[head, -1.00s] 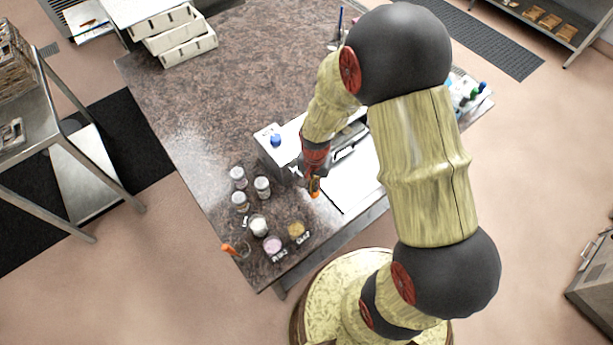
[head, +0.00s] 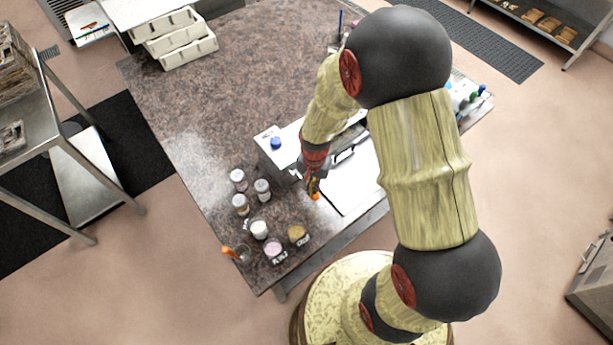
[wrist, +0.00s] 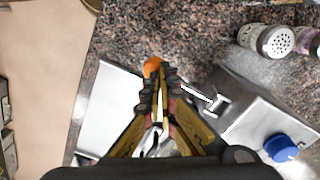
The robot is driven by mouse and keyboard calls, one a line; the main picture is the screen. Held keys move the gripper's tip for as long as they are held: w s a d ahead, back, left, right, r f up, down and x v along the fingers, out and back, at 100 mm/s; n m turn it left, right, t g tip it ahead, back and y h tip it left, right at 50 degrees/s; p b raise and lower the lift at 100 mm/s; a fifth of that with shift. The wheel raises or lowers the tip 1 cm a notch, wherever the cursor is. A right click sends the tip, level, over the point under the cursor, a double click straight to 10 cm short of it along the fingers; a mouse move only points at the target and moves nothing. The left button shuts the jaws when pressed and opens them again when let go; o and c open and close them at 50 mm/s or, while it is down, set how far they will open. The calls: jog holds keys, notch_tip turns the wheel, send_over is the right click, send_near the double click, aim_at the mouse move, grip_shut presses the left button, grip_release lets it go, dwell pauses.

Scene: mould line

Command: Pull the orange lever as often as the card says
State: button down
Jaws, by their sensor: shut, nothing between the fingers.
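The orange lever's knob (head: 315,196) shows just past the fingertips of my gripper (head: 313,187), at the front edge of a grey metal box (head: 270,158) with a blue knob. In the wrist view the orange knob (wrist: 151,67) sits at the tips of my gripper (wrist: 160,72), partly hidden behind them. The fingers are shut with nothing between them; I cannot tell whether they touch the knob.
A white sheet or board (head: 358,182) lies right of the gripper. Several shaker jars (head: 238,176) and small open cups (head: 273,246) stand to the left. An orange-handled item (head: 229,251) is at the table's corner.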

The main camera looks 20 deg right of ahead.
notch_tip(320, 180, up, 11)
jog(key=p, duration=0.7)
dwell(0.3)
jog(key=shift+r, duration=0.1)
dwell(0.6)
